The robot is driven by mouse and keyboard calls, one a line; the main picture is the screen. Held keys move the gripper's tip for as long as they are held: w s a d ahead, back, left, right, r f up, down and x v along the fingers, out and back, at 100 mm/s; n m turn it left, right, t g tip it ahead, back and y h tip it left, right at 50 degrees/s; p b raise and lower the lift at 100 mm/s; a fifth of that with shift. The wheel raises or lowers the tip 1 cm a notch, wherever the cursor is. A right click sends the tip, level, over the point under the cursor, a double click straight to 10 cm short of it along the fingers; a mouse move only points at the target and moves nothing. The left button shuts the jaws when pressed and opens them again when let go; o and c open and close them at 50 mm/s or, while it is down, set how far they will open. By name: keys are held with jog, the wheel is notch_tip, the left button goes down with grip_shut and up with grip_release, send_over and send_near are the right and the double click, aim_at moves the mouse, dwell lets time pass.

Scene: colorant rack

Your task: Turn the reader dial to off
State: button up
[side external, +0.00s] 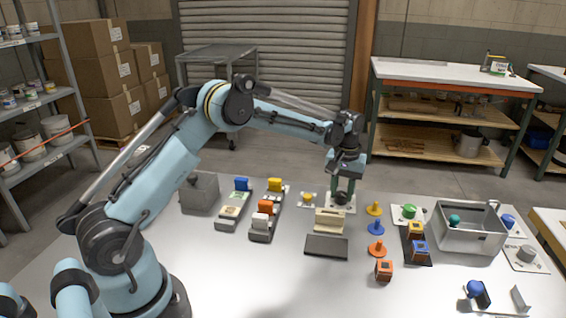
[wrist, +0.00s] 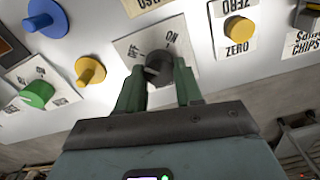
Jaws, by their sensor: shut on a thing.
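The reader dial is a round black knob (wrist: 160,70) on a white plate (wrist: 124,44) printed OFF and ON, seen in the wrist view. A pale mark shows on the left of the knob, but I cannot tell exactly which label it points at. My gripper (wrist: 158,84) has its two green fingers on either side of the knob, shut on it. In the side external view my gripper (side external: 343,190) reaches down onto the dark dial (side external: 342,198), behind the beige reader box (side external: 329,220). The fingers hide part of the knob's sides.
A yellow button (side external: 308,197) on a plate marked ZERO is left of the dial. Yellow (side external: 374,208), blue (side external: 376,227) and orange (side external: 376,249) pegs stand to the right. A green knob (side external: 409,212) and a grey metal bin (side external: 470,241) are farther right.

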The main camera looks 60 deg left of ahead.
aim_at(342, 194)
jog(key=o, duration=1)
jog(key=shift+o, duration=0.2)
notch_tip(342, 194, up, 12)
jog(key=shift+r, duration=0.15)
